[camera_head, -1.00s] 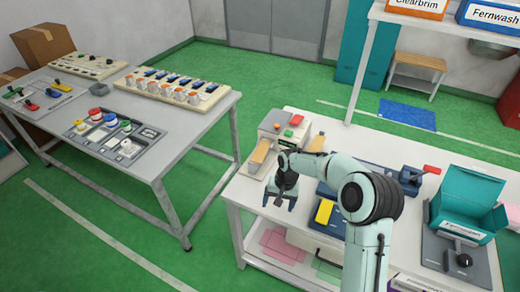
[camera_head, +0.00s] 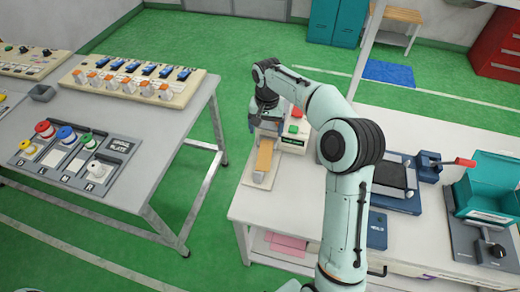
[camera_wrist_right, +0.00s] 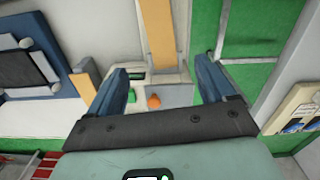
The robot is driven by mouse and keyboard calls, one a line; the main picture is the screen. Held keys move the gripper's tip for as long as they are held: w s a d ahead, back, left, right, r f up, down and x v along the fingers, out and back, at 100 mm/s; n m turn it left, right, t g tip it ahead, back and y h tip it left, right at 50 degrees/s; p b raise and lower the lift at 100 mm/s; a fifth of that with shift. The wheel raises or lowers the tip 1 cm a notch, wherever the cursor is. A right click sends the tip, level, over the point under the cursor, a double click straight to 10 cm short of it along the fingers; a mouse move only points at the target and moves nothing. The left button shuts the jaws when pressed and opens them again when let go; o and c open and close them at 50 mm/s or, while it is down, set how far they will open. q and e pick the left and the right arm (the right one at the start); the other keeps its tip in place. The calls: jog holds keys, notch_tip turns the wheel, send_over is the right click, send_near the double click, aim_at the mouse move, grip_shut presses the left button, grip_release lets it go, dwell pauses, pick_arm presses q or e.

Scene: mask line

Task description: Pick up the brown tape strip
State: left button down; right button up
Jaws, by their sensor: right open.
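The brown tape strip (camera_head: 264,155) sticks out flat from the front of a pale dispenser machine (camera_head: 293,142) with a red and a green button, at the left end of the right-hand table. In the right wrist view the strip (camera_wrist_right: 159,35) runs down from the top edge, in line with the gap between the fingers. My right gripper (camera_head: 266,122) is above the machine, by the strip's far end. In the right wrist view it (camera_wrist_right: 160,66) is open, with nothing between its fingers. My left gripper is not in view.
A black-and-blue device (camera_head: 393,178), a red-handled clamp (camera_head: 430,165) and a teal box (camera_head: 490,190) stand to the right. The left table (camera_head: 130,130) holds a switch rack (camera_head: 133,84) and a tray of spools (camera_head: 75,160). A floor gap separates the tables.

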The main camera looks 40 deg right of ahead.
send_over(265, 155)
jog(key=f, duration=0.5)
jog(key=shift+s+f, duration=0.15)
jog(key=shift+s, duration=0.1)
jog(key=shift+w+f, duration=0.15)
jog(key=shift+f, duration=1.45)
jog(key=shift+w+f, duration=0.15)
jog(key=shift+f, duration=1.4)
jog(key=c, duration=1.1)
